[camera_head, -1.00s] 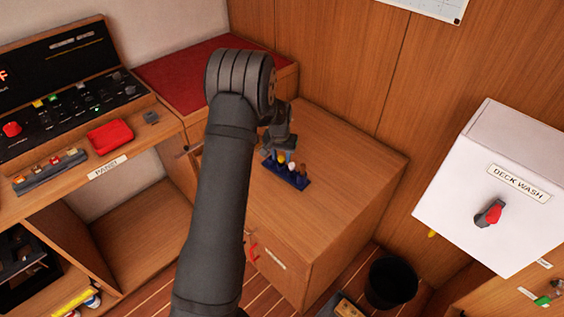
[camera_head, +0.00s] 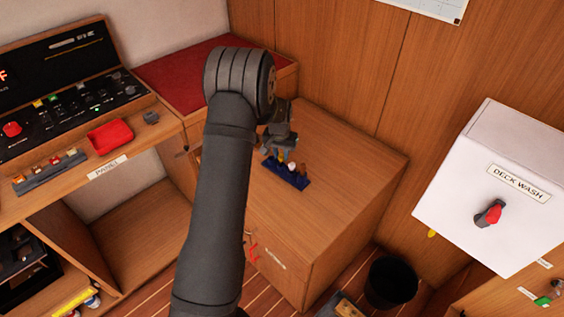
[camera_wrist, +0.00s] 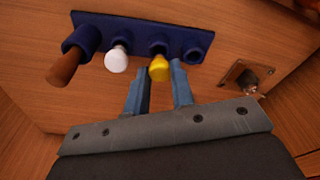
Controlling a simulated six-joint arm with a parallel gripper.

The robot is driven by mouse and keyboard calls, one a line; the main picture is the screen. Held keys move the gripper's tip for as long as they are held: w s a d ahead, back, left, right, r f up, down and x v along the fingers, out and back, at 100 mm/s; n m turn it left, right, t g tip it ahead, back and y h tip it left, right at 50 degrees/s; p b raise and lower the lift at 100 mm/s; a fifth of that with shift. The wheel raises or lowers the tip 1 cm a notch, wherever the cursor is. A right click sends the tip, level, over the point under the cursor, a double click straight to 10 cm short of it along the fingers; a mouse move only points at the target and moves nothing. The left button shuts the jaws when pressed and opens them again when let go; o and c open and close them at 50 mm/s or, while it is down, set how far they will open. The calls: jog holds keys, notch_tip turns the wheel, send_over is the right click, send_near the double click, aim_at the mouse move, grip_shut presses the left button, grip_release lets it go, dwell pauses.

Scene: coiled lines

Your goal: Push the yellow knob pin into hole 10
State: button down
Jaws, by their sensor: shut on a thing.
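A dark blue rack (camera_head: 280,174) sits on the wooden cabinet top; it also shows in the wrist view (camera_wrist: 140,28). The yellow knob pin (camera_wrist: 159,68) stands at a socket of the rack in the wrist view. My gripper (camera_wrist: 160,72) is shut on the yellow knob, one finger on each side of it. In the head view my gripper (camera_head: 280,154) is at the rack and hides most of the yellow pin. A white knob pin (camera_wrist: 117,60) and a brown pin (camera_wrist: 66,68) stand beside it in the rack. I cannot make out hole 10.
The rack's end socket (camera_wrist: 193,56) looks empty. A metal plate with a small fitting (camera_wrist: 246,78) is right of the rack. A console (camera_head: 70,100) stands at the left, a white "DECK WASH" box (camera_head: 480,180) at the right. The cabinet top (camera_head: 345,165) right of the rack is clear.

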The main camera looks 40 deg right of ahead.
aim_at(281, 157)
jog(key=shift+r, duration=2.8)
jog(key=w+a+r+n, duration=0.2)
jog(key=w+a, duration=0.4)
jog(key=w, duration=0.2)
jog(key=w+a+r+n, duration=0.2)
jog(key=w+a, duration=0.4)
jog(key=w, duration=0.2)
notch_tip(281, 157, down, 6)
jog(key=shift+d+f, duration=0.15)
jog(key=shift+f, duration=0.2)
jog(key=shift+f, duration=1.7)
